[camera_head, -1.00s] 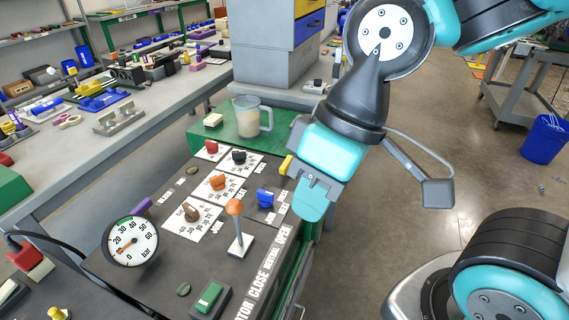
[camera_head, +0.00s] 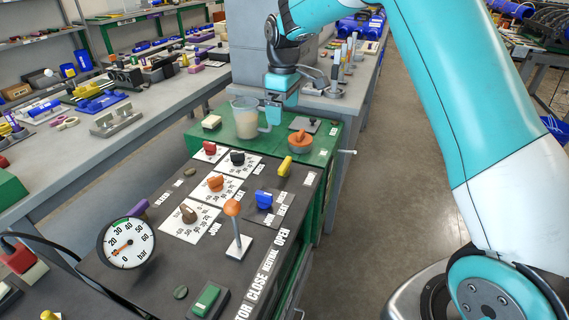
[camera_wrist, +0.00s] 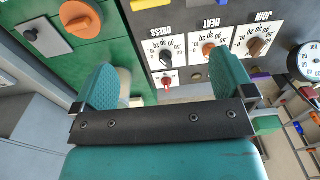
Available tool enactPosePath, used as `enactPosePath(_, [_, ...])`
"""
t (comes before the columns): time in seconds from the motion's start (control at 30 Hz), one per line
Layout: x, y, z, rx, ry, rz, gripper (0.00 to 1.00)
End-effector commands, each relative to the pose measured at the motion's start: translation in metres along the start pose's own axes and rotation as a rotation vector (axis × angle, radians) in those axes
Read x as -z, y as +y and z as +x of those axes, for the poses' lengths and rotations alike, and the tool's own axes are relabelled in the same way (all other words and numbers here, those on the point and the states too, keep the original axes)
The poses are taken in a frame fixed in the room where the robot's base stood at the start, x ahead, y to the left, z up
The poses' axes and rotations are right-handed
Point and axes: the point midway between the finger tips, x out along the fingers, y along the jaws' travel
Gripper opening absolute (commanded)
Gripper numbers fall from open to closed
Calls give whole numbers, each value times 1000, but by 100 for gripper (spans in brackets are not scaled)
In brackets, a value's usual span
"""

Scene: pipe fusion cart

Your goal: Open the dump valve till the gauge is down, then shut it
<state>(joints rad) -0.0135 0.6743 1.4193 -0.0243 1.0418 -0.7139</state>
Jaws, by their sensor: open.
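The gauge (camera_head: 128,243) is a white round dial marked in bar at the panel's left front; its orange needle points near the 10, low on the scale. It also shows at the right of the wrist view (camera_wrist: 308,60). No label in view reads as dump valve. The panel has a yellow handle (camera_head: 285,166), a blue handle (camera_head: 264,199), a red knob (camera_head: 210,148) and an orange-topped lever (camera_head: 233,208). My gripper (camera_head: 273,112) is beside the jug beyond the panel. In the wrist view, its two teal fingers (camera_wrist: 165,90) stand wide apart, holding nothing.
A clear jug (camera_head: 246,118) stands on the green top (camera_head: 225,142), very near my gripper. An orange round knob (camera_head: 300,142) sits right of it, also in the wrist view (camera_wrist: 82,18). Grey drawers (camera_head: 250,50) rise behind. The floor (camera_head: 365,200) at right is clear.

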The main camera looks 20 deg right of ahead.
Motion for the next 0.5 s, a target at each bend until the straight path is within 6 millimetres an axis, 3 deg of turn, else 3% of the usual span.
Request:
enactPosePath(0.1, [2, 15, 11, -3, -13, -3, 100])
enactPosePath(0.27, [2, 17, 25, -3, -15, -5, 100])
enactPosePath(0.5, [0, 16, 74, 0, -18, -4, 100])
